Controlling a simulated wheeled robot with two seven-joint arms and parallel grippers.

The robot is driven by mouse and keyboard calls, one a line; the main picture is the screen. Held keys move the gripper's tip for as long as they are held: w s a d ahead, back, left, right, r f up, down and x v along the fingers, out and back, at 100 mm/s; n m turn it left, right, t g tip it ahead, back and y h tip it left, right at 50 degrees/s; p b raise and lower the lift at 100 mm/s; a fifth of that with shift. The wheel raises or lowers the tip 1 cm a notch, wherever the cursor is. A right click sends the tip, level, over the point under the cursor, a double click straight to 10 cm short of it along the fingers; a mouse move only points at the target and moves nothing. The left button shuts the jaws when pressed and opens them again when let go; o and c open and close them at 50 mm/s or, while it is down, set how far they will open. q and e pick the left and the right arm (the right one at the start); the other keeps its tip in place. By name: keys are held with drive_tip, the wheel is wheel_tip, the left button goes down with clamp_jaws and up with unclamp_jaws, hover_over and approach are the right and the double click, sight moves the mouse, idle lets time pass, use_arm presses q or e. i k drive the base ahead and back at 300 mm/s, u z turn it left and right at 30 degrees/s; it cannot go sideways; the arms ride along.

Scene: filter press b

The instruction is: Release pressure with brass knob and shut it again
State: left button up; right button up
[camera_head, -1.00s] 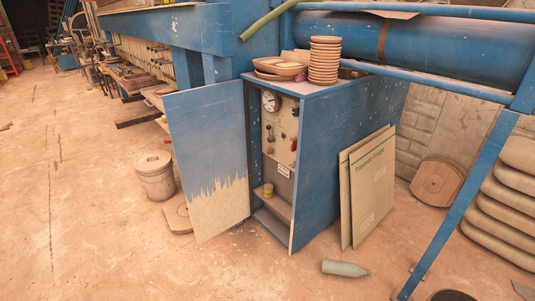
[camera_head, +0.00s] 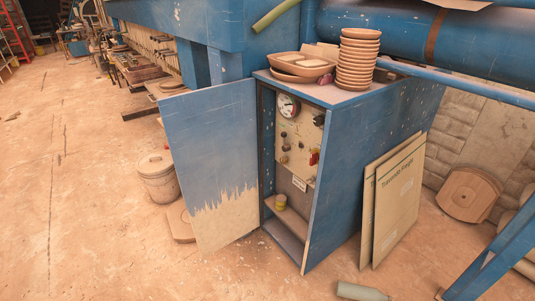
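The blue cabinet (camera_head: 355,150) stands open, its blue and bare-patched door (camera_head: 212,150) swung out to the left. Inside is a pale panel (camera_head: 300,140) with a round white gauge (camera_head: 288,106) at its top. Below the gauge sit small dark and brownish knobs. The lowest one (camera_head: 284,159) looks brass-coloured, but it is too small to be sure. A red handle (camera_head: 314,157) and a dark fitting (camera_head: 319,119) are on the panel's right side. Neither of my grippers is in view.
Bowls (camera_head: 300,67) and stacked dishes (camera_head: 358,58) stand on the cabinet top. Flat boards (camera_head: 398,200) lean on its right side. A greenish bottle (camera_head: 361,291) lies on the floor in front. A lidded bucket (camera_head: 158,177) stands behind the door. The floor at left is mostly clear.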

sight(283, 160)
drive_tip(key=z, duration=0.25)
drive_tip(key=i, duration=0.9)
drive_tip(key=z, duration=0.75)
drive_tip(key=i, duration=0.45)
drive_tip(key=z, duration=0.3)
